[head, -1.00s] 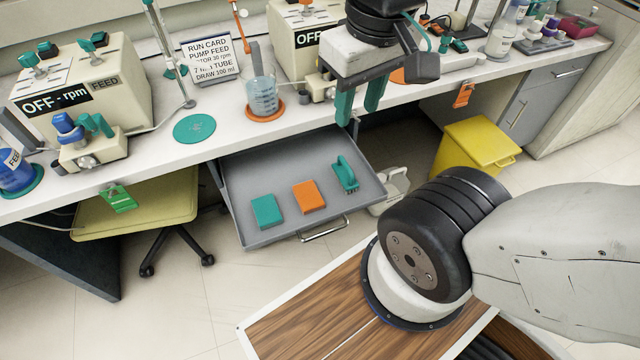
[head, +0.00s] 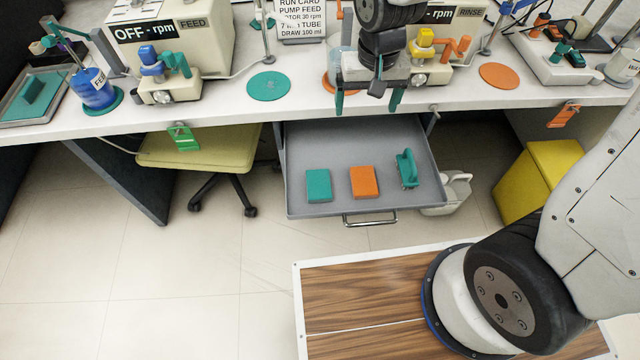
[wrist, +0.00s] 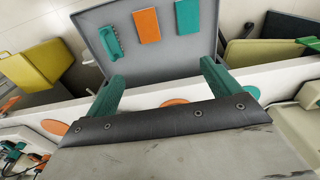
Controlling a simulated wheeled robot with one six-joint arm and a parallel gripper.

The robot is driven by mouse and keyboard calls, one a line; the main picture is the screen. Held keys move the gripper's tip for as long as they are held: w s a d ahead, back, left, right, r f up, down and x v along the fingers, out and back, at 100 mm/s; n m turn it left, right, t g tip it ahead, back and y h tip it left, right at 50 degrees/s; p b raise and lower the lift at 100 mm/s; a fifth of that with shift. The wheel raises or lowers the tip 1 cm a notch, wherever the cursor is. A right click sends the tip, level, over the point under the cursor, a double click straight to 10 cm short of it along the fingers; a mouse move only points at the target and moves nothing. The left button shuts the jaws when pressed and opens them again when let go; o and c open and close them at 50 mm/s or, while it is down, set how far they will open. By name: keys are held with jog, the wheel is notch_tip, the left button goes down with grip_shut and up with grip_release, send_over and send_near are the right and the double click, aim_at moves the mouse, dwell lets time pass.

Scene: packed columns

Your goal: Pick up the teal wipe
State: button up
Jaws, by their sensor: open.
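The teal wipe (head: 318,186) is a flat teal rectangle lying at the left in the open grey drawer (head: 300,144). It also shows in the wrist view (wrist: 187,17), at the upper right of the drawer floor. My gripper (head: 368,101) has teal fingers spread wide with nothing between them. It hangs over the bench's front edge, above and behind the drawer, apart from the wipe. In the wrist view my gripper (wrist: 162,82) shows both fingers open, pointing toward the drawer.
An orange wipe (head: 364,182) lies beside the teal one, and a teal clip-like tool (head: 406,168) lies right of it. A beaker with an orange coaster stands behind my gripper. A yellow bin (head: 541,176) stands at right, a yellow-green chair (head: 200,150) at left.

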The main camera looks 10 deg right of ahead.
jog(key=w+a+f, duration=0.1)
jog(key=a+f, duration=0.2)
jog(key=f, duration=0.3)
jog(key=w+a+f, duration=0.1)
jog(key=a+f, duration=0.2)
jog(key=f, duration=0.4)
send_over(319, 183)
jog(key=shift+g, duration=0.3)
notch_tip(319, 183, down, 11)
jog(key=shift+s+f, duration=0.1)
jog(key=shift+s, duration=0.05)
notch_tip(319, 183, down, 6)
jog(key=shift+r, duration=0.2)
jog(key=c, duration=1.1)
